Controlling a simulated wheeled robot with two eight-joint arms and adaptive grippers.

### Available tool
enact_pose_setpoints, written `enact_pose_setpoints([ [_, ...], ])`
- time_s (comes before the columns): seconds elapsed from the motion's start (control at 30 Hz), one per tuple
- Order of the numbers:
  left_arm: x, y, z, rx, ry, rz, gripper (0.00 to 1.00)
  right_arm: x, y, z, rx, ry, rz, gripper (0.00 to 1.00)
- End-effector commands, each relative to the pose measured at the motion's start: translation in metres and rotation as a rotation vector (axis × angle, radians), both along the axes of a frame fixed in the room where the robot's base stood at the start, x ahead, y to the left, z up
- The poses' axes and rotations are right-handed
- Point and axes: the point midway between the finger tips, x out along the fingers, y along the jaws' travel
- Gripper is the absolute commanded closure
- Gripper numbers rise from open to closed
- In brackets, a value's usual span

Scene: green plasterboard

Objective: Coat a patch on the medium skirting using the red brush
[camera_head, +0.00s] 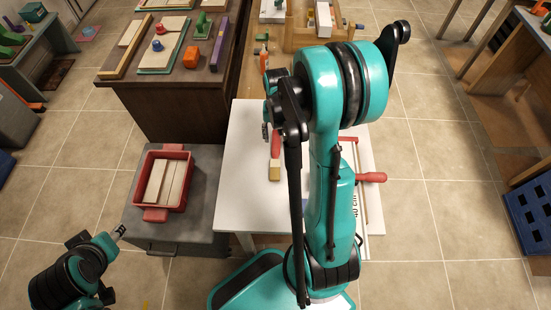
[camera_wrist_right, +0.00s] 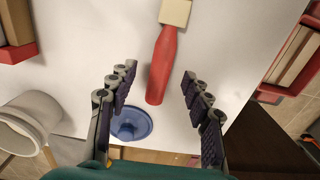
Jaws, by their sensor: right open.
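The red brush lies on the white table (camera_head: 240,195). Its red handle (camera_wrist_right: 162,68) points between the fingers of my right gripper (camera_wrist_right: 150,95) in the wrist view, and its pale head (camera_wrist_right: 175,12) points away. In the head view the brush (camera_head: 275,146) is partly behind my right arm. My right gripper (camera_head: 266,128) is open and empty around the handle's end. My left gripper (camera_head: 120,232) is at the lower left, apart from everything; its finger state is unclear. A pale strip marked 40 cm (camera_head: 355,205) lies right of my arm; I cannot tell which skirting is the medium one.
A red crate with pale boards (camera_head: 180,150) stands on a grey cabinet (camera_head: 205,220) at left. A blue round dish (camera_wrist_right: 132,123) and white bucket (camera_wrist_right: 22,122) stand near my right gripper. A red handle (camera_head: 371,177) juts out right. A brown bench (camera_head: 175,98) stands behind.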

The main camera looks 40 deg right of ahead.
Motion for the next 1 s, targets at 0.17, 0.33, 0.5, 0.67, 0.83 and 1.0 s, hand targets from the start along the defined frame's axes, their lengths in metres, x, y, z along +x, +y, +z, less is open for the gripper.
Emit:
enact_pose_setpoints([
  [0.17, 0.000, 0.000, -0.011, 0.000, 0.000, 0.000, 0.60, 0.003, 0.001, -0.021, -0.001, -0.001, 0.001, 0.50],
  [0.33, 0.000, 0.000, -0.021, 0.000, 0.000, 0.000, 0.60, 0.004, 0.001, -0.047, -0.001, -0.001, 0.001, 0.50],
  [0.5, 0.000, 0.000, -0.021, 0.000, 0.000, 0.000, 0.60, 0.004, 0.001, -0.051, -0.001, -0.001, 0.001, 0.50],
  [0.67, 0.000, 0.000, -0.021, 0.000, 0.000, 0.000, 0.60, 0.004, 0.001, -0.051, -0.001, -0.001, 0.001, 0.66],
  [0.83, 0.000, 0.000, -0.021, 0.000, 0.000, 0.000, 0.60, 0.004, 0.001, -0.051, -0.001, -0.001, 0.001, 1.00],
  [1.0, 0.000, 0.000, -0.021, 0.000, 0.000, 0.000, 0.60, 0.004, 0.001, -0.051, -0.001, -0.002, 0.001, 1.00],
])
